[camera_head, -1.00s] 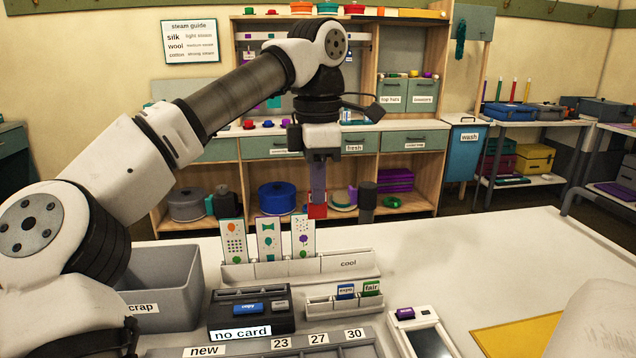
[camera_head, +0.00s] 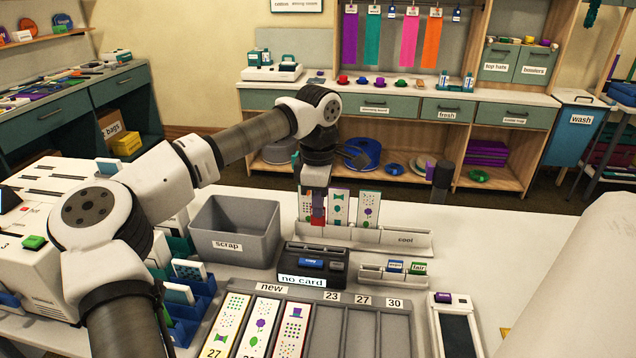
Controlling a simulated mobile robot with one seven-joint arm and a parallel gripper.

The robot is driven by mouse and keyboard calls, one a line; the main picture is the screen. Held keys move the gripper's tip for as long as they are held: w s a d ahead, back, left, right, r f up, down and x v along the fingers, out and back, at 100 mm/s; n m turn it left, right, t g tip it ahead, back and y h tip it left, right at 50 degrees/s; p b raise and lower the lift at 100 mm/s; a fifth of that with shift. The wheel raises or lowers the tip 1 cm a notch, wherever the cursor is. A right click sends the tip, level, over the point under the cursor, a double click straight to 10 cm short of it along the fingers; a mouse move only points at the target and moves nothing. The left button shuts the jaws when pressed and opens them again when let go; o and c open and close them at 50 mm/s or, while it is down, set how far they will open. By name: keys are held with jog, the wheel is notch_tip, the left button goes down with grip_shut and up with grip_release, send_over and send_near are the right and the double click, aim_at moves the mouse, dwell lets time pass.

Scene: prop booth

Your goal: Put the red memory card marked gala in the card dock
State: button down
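My gripper (camera_head: 318,197) points down behind the card dock, in front of the upright picture cards. It is shut on a small red card (camera_head: 318,214), which hangs at the fingertips; its marking is not readable. The card dock (camera_head: 330,279) is a dark box with a slotted top and a blue copy button. Its front display reads "no card". The held card is above and behind the dock, apart from it.
A small card rack (camera_head: 371,273) holds a blue card (camera_head: 395,267) and a green card (camera_head: 417,268) marked fair. A grey scrap bin (camera_head: 234,244) stands left of the dock. A long rack (camera_head: 385,238) stands behind. A divided tray (camera_head: 330,318) lies in front.

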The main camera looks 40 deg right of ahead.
aim_at(315, 223)
jog(key=shift+w+a+f, duration=0.15)
jog(key=shift+a+f, duration=0.1)
jog(key=shift+f, duration=0.2)
jog(key=shift+f+b, duration=1.8)
jog(key=shift+f, duration=0.45)
jog(key=shift+f, duration=0.25)
jog(key=shift+f+b, duration=0.7)
jog(key=shift+f, duration=0.55)
jog(key=c, duration=1.5)
grip_release()
jog(key=shift+c, duration=0.2)
jog(key=shift+r, duration=0.1)
